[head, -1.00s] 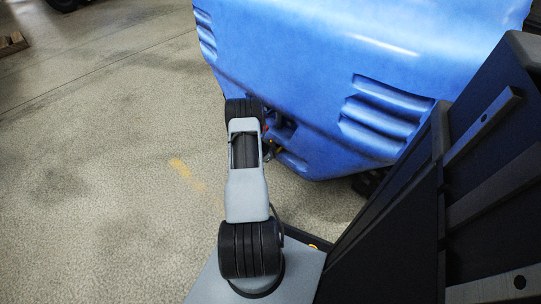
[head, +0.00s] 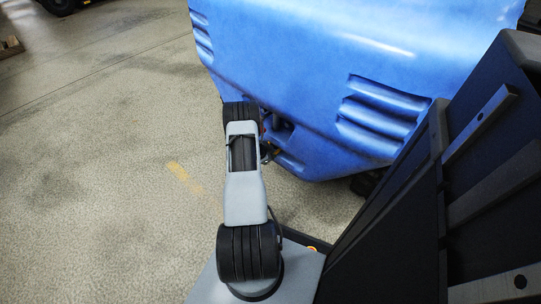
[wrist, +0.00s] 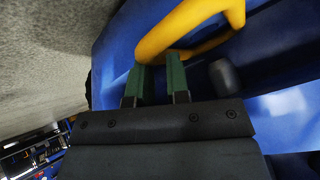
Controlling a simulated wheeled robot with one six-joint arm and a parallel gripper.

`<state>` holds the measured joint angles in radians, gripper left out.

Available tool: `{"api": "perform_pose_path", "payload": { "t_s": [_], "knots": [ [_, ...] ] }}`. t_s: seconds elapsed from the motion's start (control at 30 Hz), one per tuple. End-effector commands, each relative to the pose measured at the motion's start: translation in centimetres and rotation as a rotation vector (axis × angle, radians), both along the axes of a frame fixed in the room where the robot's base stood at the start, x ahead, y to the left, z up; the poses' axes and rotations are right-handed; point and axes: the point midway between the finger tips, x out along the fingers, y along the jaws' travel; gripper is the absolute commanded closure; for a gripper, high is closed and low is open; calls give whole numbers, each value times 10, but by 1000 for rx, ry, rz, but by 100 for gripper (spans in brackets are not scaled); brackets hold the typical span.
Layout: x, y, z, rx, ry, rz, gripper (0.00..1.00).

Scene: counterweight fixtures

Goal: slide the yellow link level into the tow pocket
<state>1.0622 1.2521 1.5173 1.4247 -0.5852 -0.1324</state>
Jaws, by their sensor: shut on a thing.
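The yellow link (wrist: 186,32) is a thick rounded loop at the top of the wrist view, cut off by the upper edge. My gripper (wrist: 159,66) has two green fingers shut on the near part of the link. The tow pocket appears to be the dark recess (head: 281,131) low on the blue machine in the head view, partly behind my arm. In the wrist view the link is close to the blue bodywork (wrist: 119,47). I cannot tell whether the link is inside the pocket or level with it.
The blue machine (head: 340,60) fills the top right of the head view, with vents on its face. A grey rounded peg (wrist: 224,77) is right of my fingers in the wrist view. Open concrete floor (head: 90,150) lies to the left.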

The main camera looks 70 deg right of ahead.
Motion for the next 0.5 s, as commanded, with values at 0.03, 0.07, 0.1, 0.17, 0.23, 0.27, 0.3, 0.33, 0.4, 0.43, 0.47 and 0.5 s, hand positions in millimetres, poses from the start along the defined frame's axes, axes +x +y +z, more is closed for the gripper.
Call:
{"api": "perform_pose_path", "payload": {
  "t_s": [0.03,0.07,0.1,0.17,0.23,0.27,0.3,0.33,0.4,0.43,0.47,0.5],
  "knots": [
    [0,0,-1,1,0,1,100],
    [0,0,-2,1,0,1,100],
    [0,0,-2,1,0,1,100],
    [0,0,-1,1,0,1,100],
    [0,0,-1,1,0,1,100],
    [0,0,-1,1,0,1,100],
    [0,0,-1,1,0,1,83],
    [0,0,-1,1,0,1,80],
    [0,0,-1,1,0,1,73],
    [0,0,-1,1,0,1,70],
    [0,0,-1,1,0,1,67],
    [0,0,-1,1,0,1,64]
  ]
}}
